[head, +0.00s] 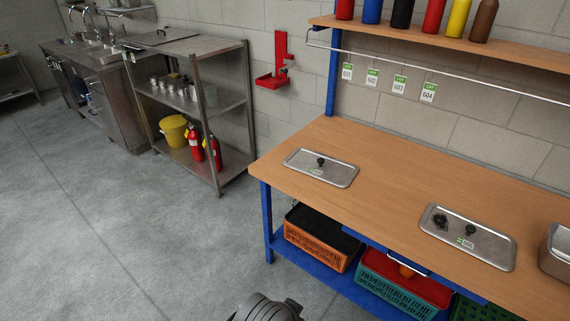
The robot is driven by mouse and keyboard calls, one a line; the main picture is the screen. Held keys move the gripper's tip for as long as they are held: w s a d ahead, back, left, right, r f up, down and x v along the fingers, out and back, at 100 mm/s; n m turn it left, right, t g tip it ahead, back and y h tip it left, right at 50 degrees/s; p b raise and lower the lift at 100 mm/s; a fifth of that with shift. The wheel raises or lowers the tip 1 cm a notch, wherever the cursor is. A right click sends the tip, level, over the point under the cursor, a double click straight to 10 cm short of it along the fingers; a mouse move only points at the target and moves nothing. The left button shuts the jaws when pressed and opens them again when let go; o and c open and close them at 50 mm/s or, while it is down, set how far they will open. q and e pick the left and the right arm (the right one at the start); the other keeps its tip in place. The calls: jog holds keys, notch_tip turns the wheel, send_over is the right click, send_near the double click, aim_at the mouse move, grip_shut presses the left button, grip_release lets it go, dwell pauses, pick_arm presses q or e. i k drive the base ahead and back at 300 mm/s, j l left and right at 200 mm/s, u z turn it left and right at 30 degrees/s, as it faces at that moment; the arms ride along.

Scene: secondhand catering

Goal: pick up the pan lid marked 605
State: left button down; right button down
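Two rectangular steel pan lids lie flat on the wooden bench top (395,185). The left lid (337,177) has one black knob and a small green and white label near its front edge. The right lid (490,250) has a black knob, a second dark round thing towards its left end, and a green and white label. The print on both labels is too small to read surely, so I cannot tell which lid is marked 605. Neither of my grippers shows; only a dark part, probably mine, is at the bottom edge.
A steel pan (557,252) stands at the bench's right edge. Green-topped tags (400,84) hang from a rail behind. Bottles (433,17) stand on the shelf above. Crates (318,238) sit below. The bench between the lids is clear; open floor (120,230) lies left.

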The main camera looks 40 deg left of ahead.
aim_at(334, 170)
jog(key=u, duration=0.95)
jog(key=i+l, duration=0.15)
jog(key=i, duration=0.3)
jog(key=i+l, duration=0.2)
jog(key=i, duration=0.25)
jog(key=i+l+u, duration=0.1)
jog(key=i, duration=0.35)
jog(key=i+l, duration=0.25)
jog(key=i, duration=0.2)
